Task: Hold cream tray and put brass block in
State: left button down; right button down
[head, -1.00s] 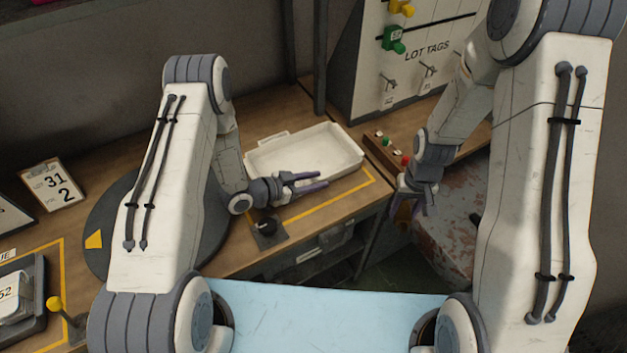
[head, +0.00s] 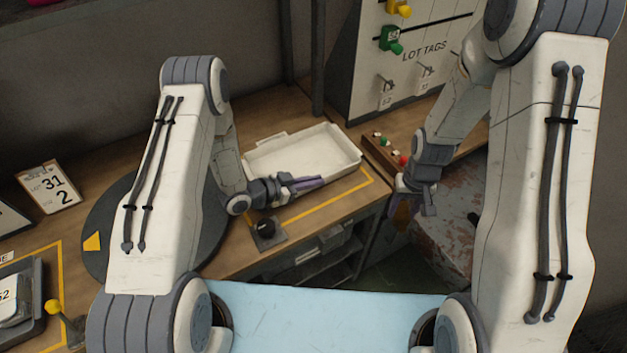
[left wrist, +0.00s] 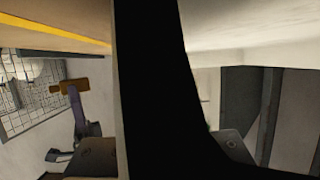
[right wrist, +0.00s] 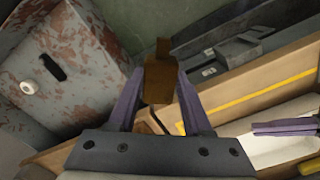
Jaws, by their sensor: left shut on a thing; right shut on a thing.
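The cream tray (head: 330,158) is a shallow rectangular tray lying on the wooden bench. My left gripper (head: 318,182) is shut on its near wall; its fingertips are small in the head view. In the left wrist view a dark band hides most of the grip. My right gripper (right wrist: 160,92) is shut on the brass block (right wrist: 160,80), a brown stepped piece between its purple fingers. It holds the block in the air off the bench's front right, apart from the tray. The tray (right wrist: 285,147) also shows at the right wrist view's lower right.
A yellow line (head: 330,208) marks the bench near its front edge. A button strip (head: 385,148) and a lot tags board (head: 425,50) are right of the tray. A rusty grey cabinet (right wrist: 75,65) is near my right gripper.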

dwell(0.8)
jog(key=w+a+n, duration=0.2)
jog(key=w+a, duration=0.4)
jog(key=w, duration=0.1)
notch_tip(320, 180, up, 6)
jog(key=n, duration=0.5)
send_over(278, 168)
jog(key=s+d, duration=0.1)
jog(key=s, duration=0.2)
jog(key=f, duration=0.4)
jog(key=shift+s+a+f, duration=0.1)
jog(key=shift+s+f, duration=0.15)
jog(key=shift+f, duration=2.45)
